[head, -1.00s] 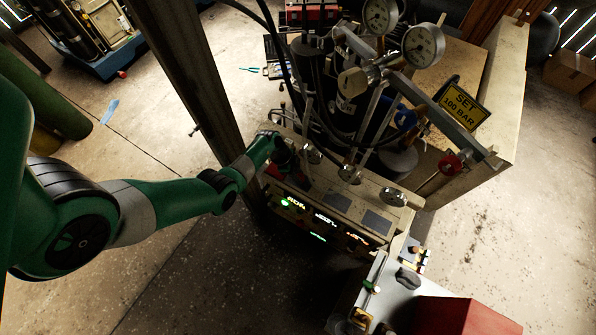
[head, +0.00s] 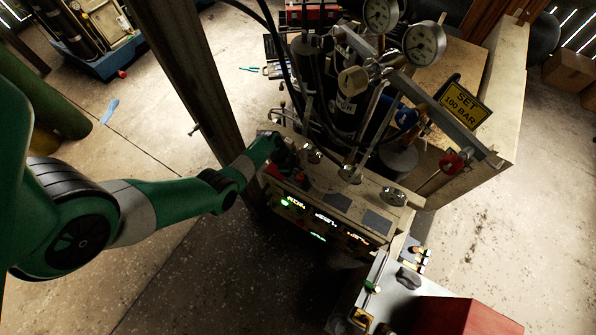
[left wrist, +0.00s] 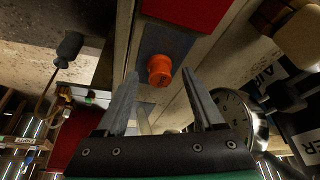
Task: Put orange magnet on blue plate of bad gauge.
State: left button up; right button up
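In the left wrist view, the orange magnet (left wrist: 160,70) sits on a dark grey-blue plate (left wrist: 178,40) on the panel. My left gripper (left wrist: 165,78) is open, its two fingers pointing towards the magnet with nothing visibly held between them. In the head view, my left gripper (head: 290,163) is at the left end of the panel top, dark and partly hidden by its wrist. The magnet cannot be made out there. Small gauges (head: 349,174) and (head: 393,196) stand along the panel, with dark plates (head: 337,200) and (head: 370,221) in front. Which gauge is bad is unclear. My right gripper is not seen.
A red plate (left wrist: 190,10) lies beyond the magnet in the wrist view, and a gauge (left wrist: 240,115) is close to the right finger. Hoses and cylinders crowd behind the panel. A yellow "SET 100 BAR" sign (head: 462,101) and a red box (head: 465,318) are at the right.

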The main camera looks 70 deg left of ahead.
pick_arm(q)
jog(key=p+v, duration=0.6)
jog(key=v, duration=0.5)
jog(key=shift+r, duration=0.3)
jog(key=shift+s, duration=0.1)
